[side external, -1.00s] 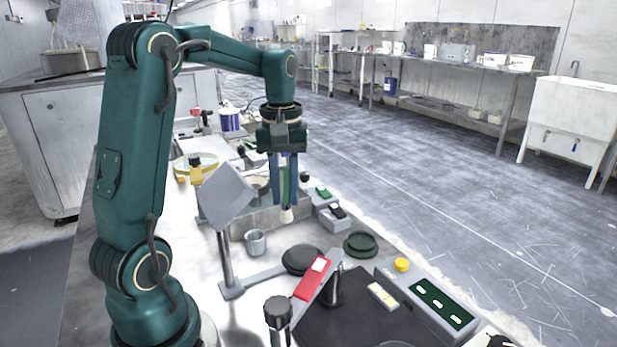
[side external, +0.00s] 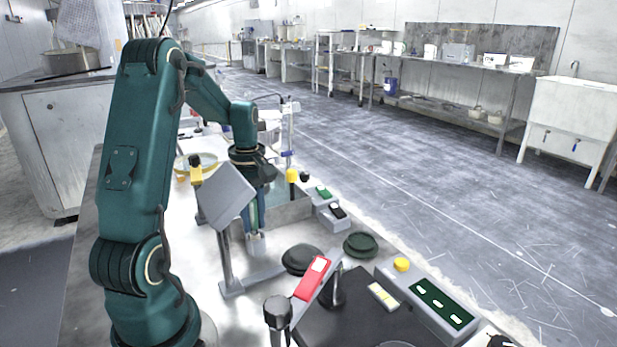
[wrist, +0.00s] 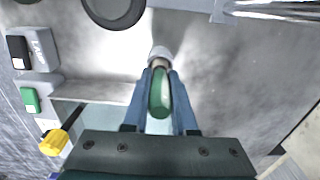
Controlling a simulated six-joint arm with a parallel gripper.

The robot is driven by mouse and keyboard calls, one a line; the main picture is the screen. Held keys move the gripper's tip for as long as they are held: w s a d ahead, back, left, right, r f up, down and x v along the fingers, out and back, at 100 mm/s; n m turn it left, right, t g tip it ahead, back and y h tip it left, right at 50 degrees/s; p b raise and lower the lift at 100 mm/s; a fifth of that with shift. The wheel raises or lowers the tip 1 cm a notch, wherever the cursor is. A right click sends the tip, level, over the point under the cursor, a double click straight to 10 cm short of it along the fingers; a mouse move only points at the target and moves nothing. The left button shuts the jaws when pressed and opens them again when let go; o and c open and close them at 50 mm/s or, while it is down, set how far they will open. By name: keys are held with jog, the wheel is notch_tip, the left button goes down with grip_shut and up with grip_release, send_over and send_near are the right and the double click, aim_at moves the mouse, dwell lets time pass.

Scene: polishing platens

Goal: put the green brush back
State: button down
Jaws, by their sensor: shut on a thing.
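The green brush (wrist: 160,96) is between the two blue fingers of my gripper (wrist: 160,78), which is shut on its handle. In the side view my gripper (side external: 254,226) points down, with the brush roughly upright.
A tilted grey panel on a post (side external: 226,196) stands close left of my gripper. A yellow-handled tool (wrist: 55,140) and small boxes with green and black tops (wrist: 30,98) are nearby.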

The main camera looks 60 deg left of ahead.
jog(key=shift+f, duration=0.65)
jog(key=shift+f, duration=0.15)
jog(key=c, duration=0.7)
grip_release()
notch_tip(320, 180, up, 12)
jog(key=shift+r, duration=0.2)
